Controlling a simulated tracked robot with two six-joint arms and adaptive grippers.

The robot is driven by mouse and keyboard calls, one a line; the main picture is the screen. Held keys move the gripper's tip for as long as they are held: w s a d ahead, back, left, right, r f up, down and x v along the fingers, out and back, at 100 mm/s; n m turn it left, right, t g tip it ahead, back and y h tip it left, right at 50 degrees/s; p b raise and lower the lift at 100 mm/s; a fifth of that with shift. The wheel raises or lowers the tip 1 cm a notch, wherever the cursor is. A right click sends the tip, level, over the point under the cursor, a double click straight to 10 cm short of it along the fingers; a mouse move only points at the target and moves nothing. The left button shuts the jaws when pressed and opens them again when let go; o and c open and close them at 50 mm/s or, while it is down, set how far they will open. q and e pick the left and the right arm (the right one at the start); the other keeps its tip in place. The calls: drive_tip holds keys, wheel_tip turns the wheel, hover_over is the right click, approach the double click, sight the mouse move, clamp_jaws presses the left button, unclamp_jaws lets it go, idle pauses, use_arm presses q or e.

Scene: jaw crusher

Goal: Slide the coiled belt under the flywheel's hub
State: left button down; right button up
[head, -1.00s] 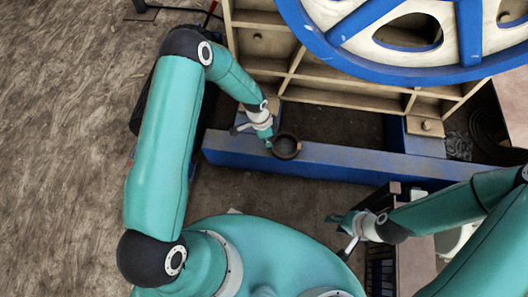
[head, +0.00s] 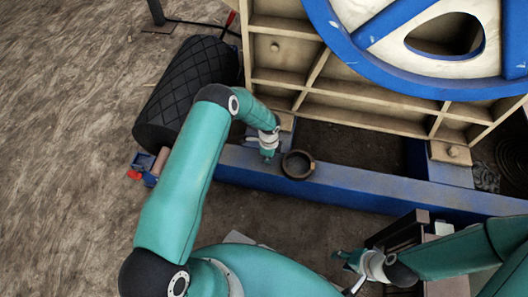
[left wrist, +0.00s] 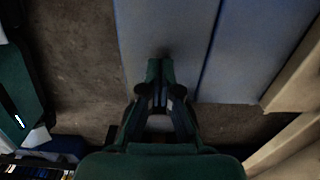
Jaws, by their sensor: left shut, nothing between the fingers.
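A dark coil of concentric turns (head: 512,155), which looks like the coiled belt, lies at the right edge in the head view, partly cut off. The blue-rimmed flywheel (head: 376,62) is at the top right; its hub is out of view. My left gripper (head: 268,157) is shut and empty, just over the blue beam (head: 375,188), far left of the coil. In the left wrist view its fingertips (left wrist: 160,68) are together above the blue beam. My right gripper (head: 343,270) appears open and empty, in front of the beam.
A dark ring (head: 298,164) sits on the beam, just right of my left gripper. A black quilted roll (head: 190,88) lies beyond my left arm. A ribbed beige frame (head: 345,90) stands behind the beam. Bare floor (head: 60,150) is clear at left.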

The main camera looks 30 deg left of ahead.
sight(278, 165)
use_arm(q)
drive_tip(key=shift+w+d+f+b, duration=0.15)
drive_tip(key=shift+w+d, duration=0.15)
drive_tip(key=shift+d, duration=0.7)
drive_tip(key=shift+w+d+b, duration=0.15)
drive_tip(key=shift+w+d, duration=0.1)
drive_tip(key=shift+d, duration=0.7)
